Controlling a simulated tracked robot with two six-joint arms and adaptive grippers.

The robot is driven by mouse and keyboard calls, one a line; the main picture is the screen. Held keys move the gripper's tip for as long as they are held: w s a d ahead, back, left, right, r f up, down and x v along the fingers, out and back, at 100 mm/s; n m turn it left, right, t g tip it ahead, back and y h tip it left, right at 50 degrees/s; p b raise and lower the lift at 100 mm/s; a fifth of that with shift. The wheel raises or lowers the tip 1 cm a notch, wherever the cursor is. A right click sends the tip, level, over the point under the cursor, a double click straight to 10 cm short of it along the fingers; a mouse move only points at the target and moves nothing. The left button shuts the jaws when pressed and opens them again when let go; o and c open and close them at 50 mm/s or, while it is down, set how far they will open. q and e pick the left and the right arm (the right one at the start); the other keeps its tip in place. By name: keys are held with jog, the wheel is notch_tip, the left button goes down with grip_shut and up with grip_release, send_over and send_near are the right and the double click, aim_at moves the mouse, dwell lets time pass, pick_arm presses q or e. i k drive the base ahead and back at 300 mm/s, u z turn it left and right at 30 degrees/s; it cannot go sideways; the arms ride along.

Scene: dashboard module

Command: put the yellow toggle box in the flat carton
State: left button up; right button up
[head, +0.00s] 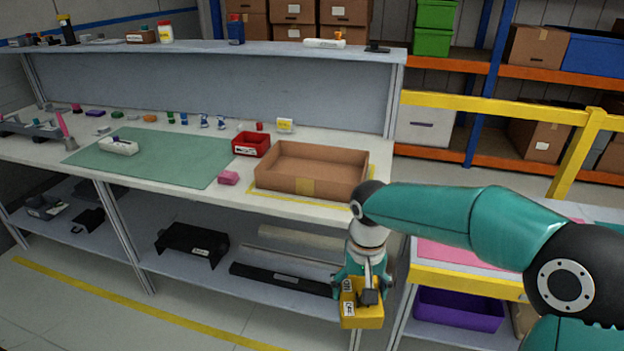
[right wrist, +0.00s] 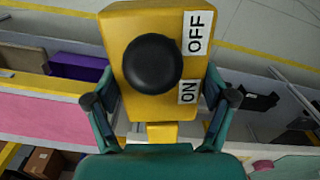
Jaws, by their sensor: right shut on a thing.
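The yellow toggle box (head: 362,306), with a black knob and ON and OFF labels, is in my right gripper (head: 361,284). In the right wrist view the yellow toggle box (right wrist: 187,100) sits between both fingers of the right gripper (right wrist: 160,100), which is shut on it. In the head view it hangs in front of the workbench, below the tabletop level. The flat carton (head: 312,171), open and brown, stands on the right part of the bench inside a yellow outline. The carton's inside looks empty. My left gripper is not in view.
A red bin (head: 251,144) stands left of the carton, with a pink block (head: 228,178) in front. A green mat (head: 150,160) carries a white tray (head: 118,146). A lower shelf (head: 190,270) and a side table with a pink top (head: 455,256) flank the held box.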

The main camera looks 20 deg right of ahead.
aim_at(318, 169)
jog(key=z, duration=0.1)
jog(key=i, duration=1)
jog(key=u, duration=0.1)
